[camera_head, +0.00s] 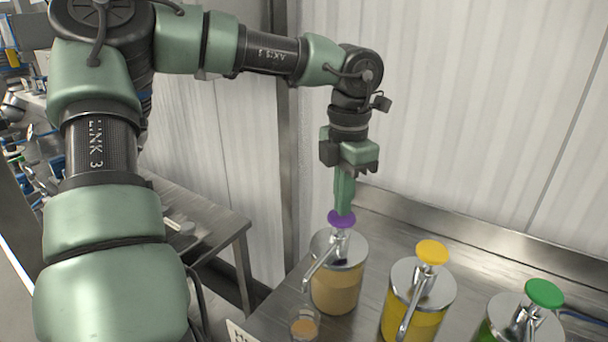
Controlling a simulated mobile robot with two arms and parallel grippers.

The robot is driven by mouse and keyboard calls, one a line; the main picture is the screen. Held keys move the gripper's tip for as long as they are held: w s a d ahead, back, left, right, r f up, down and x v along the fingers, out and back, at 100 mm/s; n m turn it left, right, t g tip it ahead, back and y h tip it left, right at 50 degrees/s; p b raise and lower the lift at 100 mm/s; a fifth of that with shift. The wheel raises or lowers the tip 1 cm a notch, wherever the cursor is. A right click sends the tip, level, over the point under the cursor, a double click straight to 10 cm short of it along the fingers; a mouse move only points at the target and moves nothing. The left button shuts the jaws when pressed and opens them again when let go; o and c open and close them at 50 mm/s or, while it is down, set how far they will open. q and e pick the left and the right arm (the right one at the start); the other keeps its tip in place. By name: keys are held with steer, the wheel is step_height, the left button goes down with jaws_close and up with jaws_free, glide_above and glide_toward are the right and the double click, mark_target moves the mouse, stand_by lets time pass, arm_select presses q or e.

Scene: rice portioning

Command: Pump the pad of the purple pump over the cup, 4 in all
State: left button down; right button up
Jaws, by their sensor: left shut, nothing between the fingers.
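The purple pump's pad (334,220) is a round disc on top of a metal-lidded clear jar (338,288) with tan contents. My left gripper (345,211) points straight down, shut and empty, with its fingertips at the top of the purple pad; they look to be touching it, though a small gap cannot be ruled out. The pump's metal spout slopes down to the left, over a small clear cup (304,322) with some orange-tan contents, cut by the lower edge of the picture. My right gripper is not in view.
A yellow-pad pump (432,252) on a jar of yellow contents stands right of the purple one. A green-pad pump (544,293) stands farther right. The metal counter (386,222) runs along a pale panelled wall. Another metal table (215,212) is at the left.

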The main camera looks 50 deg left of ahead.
arm_select(q)
steer(key=shift+s+f+b, duration=0.1)
steer(key=shift+f+b, duration=1.2)
steer(key=shift+f, duration=0.35)
steer(key=shift+r, duration=0.15)
steer(key=shift+r+p, duration=1.35)
steer(key=shift+r, duration=0.55)
step_height(320, 180, up, 6)
steer(key=p, duration=0.4)
steer(key=shift+f, duration=0.1)
